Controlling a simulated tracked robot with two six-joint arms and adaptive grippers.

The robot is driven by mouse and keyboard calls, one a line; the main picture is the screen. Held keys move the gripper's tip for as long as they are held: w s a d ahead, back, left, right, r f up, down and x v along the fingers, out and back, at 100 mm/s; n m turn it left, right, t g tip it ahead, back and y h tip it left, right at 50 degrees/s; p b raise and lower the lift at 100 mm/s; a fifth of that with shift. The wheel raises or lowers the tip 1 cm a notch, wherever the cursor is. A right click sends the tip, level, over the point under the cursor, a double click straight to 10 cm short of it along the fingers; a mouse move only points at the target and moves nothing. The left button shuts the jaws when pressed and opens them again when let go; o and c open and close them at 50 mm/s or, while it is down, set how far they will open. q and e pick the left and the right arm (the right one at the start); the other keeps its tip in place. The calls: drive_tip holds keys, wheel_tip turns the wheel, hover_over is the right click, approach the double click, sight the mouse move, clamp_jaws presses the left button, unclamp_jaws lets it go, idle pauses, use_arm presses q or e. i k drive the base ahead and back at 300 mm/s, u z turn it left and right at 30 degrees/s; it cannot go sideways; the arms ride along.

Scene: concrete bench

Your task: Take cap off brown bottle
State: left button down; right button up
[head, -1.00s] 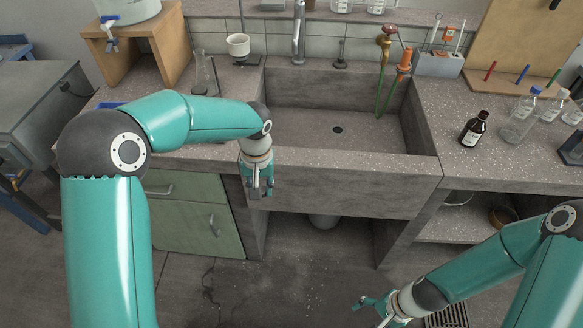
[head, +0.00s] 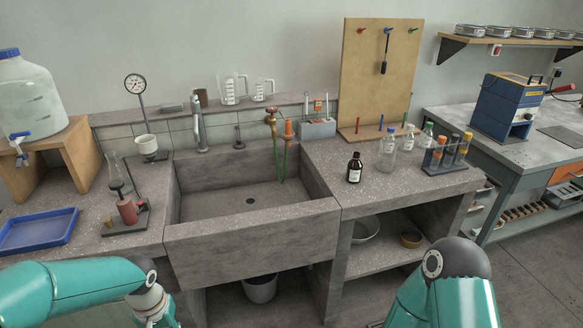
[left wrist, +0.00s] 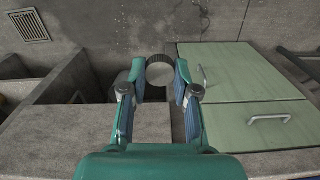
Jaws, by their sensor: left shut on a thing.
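The brown bottle (head: 355,169) stands upright on the counter right of the sink in the head view. It has a pale label and a dark top. At this size I cannot tell whether a cap is on it. In the head view my left gripper shows only in part at the bottom edge, far left of the bottle. My right arm shows at the bottom right; its gripper is out of view.
A clear bottle (head: 387,152) and a rack of tubes (head: 447,153) stand close right of the brown bottle. The counter front of the bottle is clear.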

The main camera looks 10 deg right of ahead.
sight(355, 168)
drive_tip(key=k, duration=0.8)
drive_tip(key=z, duration=0.25)
drive_tip(key=i, duration=0.9)
drive_tip(key=z, duration=0.8)
drive_tip(key=i, duration=0.7)
drive_tip(key=z, duration=0.35)
